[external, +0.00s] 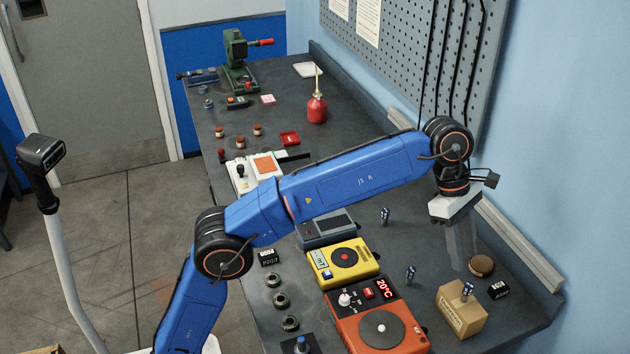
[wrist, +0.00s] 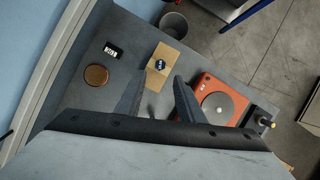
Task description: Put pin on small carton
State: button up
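The small carton (external: 458,318) is a brown box on the bench's near right. A dark blue pin (external: 467,290) with a pale marking stands on its top. In the wrist view the carton (wrist: 174,52) and this pin (wrist: 160,64) lie just beyond my fingertips. Two similar pins stand on the bench, one beside the orange device (external: 410,275) and one farther back (external: 385,215). My gripper (external: 466,258) is above the bench, behind the carton, pointing down. In the wrist view my gripper (wrist: 158,80) has its fingers apart, with nothing visibly held.
An orange device with a dial (external: 400,338) stands left of the carton, and a yellow device (external: 340,270) is behind it. A round brown disc (external: 481,266) and a small black labelled block (external: 498,290) sit near the wall rail (external: 515,243).

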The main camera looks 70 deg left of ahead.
jog(key=shift+v, duration=1.1)
jog(key=shift+s+a, duration=0.1)
jog(key=s+a+f+m+g+y, duration=0.1)
jog(key=s+a+f+m+y, duration=0.35)
jog(key=s, duration=1.05)
jog(key=s+a+f+m+g+h, duration=0.1)
jog(key=s+a+f+m+g, duration=0.1)
jog(key=s+a+f, duration=0.9)
jog(key=s+a+m+g+y, duration=0.1)
jog(key=s+a+m+y, duration=0.3)
jog(key=s, duration=1.4)
jog(key=s+a+f+m+h, duration=0.1)
jog(key=s+a+f+m, duration=0.2)
jog(key=s+f, duration=0.35)
notch_tip(320, 180, down, 13)
jog(key=w+d+m+t+h, duration=0.2)
jog(key=m+t, duration=0.5)
jog(key=m, duration=0.2)
jog(key=shift+w, duration=0.35)
